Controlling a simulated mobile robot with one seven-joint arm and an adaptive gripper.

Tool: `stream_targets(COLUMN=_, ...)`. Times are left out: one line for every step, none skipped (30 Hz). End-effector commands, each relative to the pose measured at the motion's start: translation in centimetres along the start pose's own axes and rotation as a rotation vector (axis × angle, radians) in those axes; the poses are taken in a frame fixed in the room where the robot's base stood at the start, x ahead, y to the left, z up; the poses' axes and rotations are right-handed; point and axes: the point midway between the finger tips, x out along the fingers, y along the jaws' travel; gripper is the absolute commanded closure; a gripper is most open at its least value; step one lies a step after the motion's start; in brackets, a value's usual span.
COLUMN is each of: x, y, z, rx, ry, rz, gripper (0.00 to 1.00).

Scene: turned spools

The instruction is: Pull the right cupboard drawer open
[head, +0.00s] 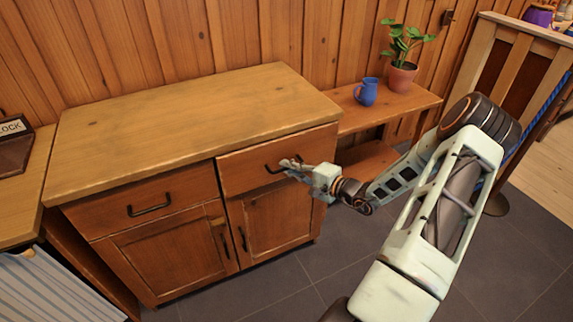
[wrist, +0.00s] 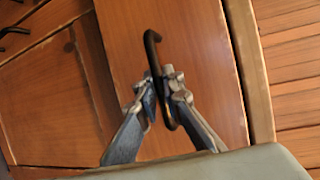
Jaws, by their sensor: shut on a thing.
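The right cupboard drawer (head: 240,172) is in the upper right of the wooden cupboard's front in the head view. Its front stands slightly proud of the cupboard face, with a dark gap along its lower left edge. Its black bar handle (wrist: 152,55) runs between my fingers in the wrist view. My gripper (head: 290,165) is at this handle, coming from the right. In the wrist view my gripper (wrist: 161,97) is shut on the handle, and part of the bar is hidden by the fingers.
The left drawer (head: 140,200) and two doors below look shut. The cupboard top (head: 190,115) is bare. Grey floor (head: 300,280) in front is clear.

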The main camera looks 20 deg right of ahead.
Motion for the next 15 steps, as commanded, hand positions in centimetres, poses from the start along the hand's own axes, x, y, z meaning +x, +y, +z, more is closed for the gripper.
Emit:
stream_targets(x=-0.9, y=0.2, z=0.3, rx=0.001, ry=0.001, rz=0.002, gripper=1.0)
stream_targets(x=-1.4, y=0.4, z=0.5, rx=0.002, ry=0.001, rz=0.003, gripper=1.0)
stream_targets(x=-2.1, y=0.5, z=0.8, rx=0.002, ry=0.001, rz=0.002, gripper=1.0)
stream_targets(x=-2.8, y=0.6, z=1.1, rx=0.003, ry=0.001, rz=0.002, gripper=1.0)
stream_targets(x=-3.4, y=0.8, z=1.3, rx=0.002, ry=0.002, rz=0.003, gripper=1.0)
stream_targets(x=-4.3, y=1.0, z=1.7, rx=0.003, ry=0.002, rz=0.002, gripper=1.0)
stream_targets(x=-5.0, y=1.2, z=2.0, rx=0.004, ry=0.002, rz=0.003, gripper=1.0)
stream_targets(x=-5.8, y=1.4, z=2.3, rx=0.004, ry=0.002, rz=0.003, gripper=1.0)
stream_targets(x=-6.8, y=1.6, z=2.7, rx=0.003, ry=0.003, rz=0.002, gripper=1.0)
stream_targets(x=-7.6, y=1.8, z=3.0, rx=0.003, ry=0.003, rz=0.003, gripper=1.0)
stream_targets(x=-8.3, y=1.9, z=3.4, rx=0.003, ry=0.003, rz=0.002, gripper=1.0)
stream_targets(x=-9.3, y=2.2, z=3.8, rx=0.003, ry=0.004, rz=0.003, gripper=1.0)
stream_targets(x=-10.1, y=2.4, z=4.1, rx=0.003, ry=0.003, rz=0.002, gripper=1.0)
stream_targets(x=-10.8, y=2.6, z=4.4, rx=0.003, ry=0.003, rz=0.002, gripper=1.0)
stream_targets(x=-11.9, y=2.8, z=4.8, rx=0.004, ry=0.004, rz=0.002, gripper=1.0)
